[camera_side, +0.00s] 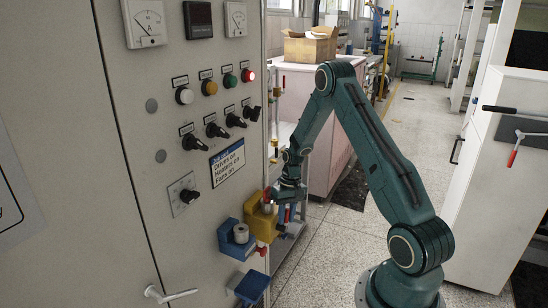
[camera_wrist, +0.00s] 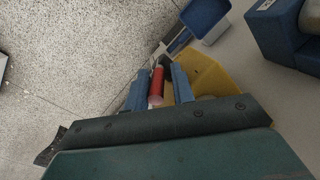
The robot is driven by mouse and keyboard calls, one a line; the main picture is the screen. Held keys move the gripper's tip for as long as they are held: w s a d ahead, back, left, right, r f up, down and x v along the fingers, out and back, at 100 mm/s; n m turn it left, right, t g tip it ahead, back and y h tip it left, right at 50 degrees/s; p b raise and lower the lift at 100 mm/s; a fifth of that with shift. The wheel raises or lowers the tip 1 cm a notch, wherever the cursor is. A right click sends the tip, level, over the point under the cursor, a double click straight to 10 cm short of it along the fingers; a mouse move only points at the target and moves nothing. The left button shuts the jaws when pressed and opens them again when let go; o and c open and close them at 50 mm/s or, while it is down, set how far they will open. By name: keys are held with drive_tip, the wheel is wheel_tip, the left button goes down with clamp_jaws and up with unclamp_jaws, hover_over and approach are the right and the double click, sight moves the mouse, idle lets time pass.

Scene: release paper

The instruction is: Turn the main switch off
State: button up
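The grey panel (camera_side: 120,120) carries several small black switches, including one (camera_side: 216,130) under the lamps. I cannot read which one is the main switch. My gripper (camera_side: 290,213) is low at the panel's right edge, beside a yellow holder (camera_side: 257,222), away from the switches. In the wrist view its blue fingers (camera_wrist: 160,90) stand apart on either side of a red cylinder (camera_wrist: 157,83). A gap shows between the cylinder and the right finger. The yellow holder (camera_wrist: 212,82) is just beyond.
A blue holder (camera_side: 229,245) with a pale cylinder and another blue one (camera_side: 252,286) jut from the panel. A red lamp (camera_side: 247,75) is lit. A sign (camera_side: 227,160) reads drives, heaters and fans on. A white cabinet (camera_side: 500,210) stands at right.

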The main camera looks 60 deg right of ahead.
drive_tip(key=shift+a+h, duration=0.6)
drive_tip(key=shift+h, duration=0.4)
drive_tip(key=shift+w+r, duration=0.1)
drive_tip(key=shift+r, duration=0.25)
wheel_tip(320, 180, up, 13)
drive_tip(key=s+a+r+n+t+h, duration=0.1)
drive_tip(key=s+a+r+n, duration=0.1)
drive_tip(key=a+r, duration=0.8)
drive_tip(key=shift+s+a+r+t, duration=0.3)
drive_tip(key=shift+s+r+t, duration=0.15)
drive_tip(key=shift+r, duration=0.6)
drive_tip(key=shift+f, duration=0.1)
clamp_jaws()
drive_tip(key=w+f+n+g+h, duration=0.1)
drive_tip(key=w+f, duration=0.1)
drive_tip(key=f, duration=0.5)
drive_tip(key=w+f+n+g+h, duration=0.1)
drive_tip(key=w+f+h, duration=0.1)
drive_tip(key=f, duration=0.4)
drive_tip(key=shift+w+d+f+n+g, duration=0.25)
drive_tip(key=shift+w+f+n+g, duration=0.1)
drive_tip(key=shift+w+f, duration=0.1)
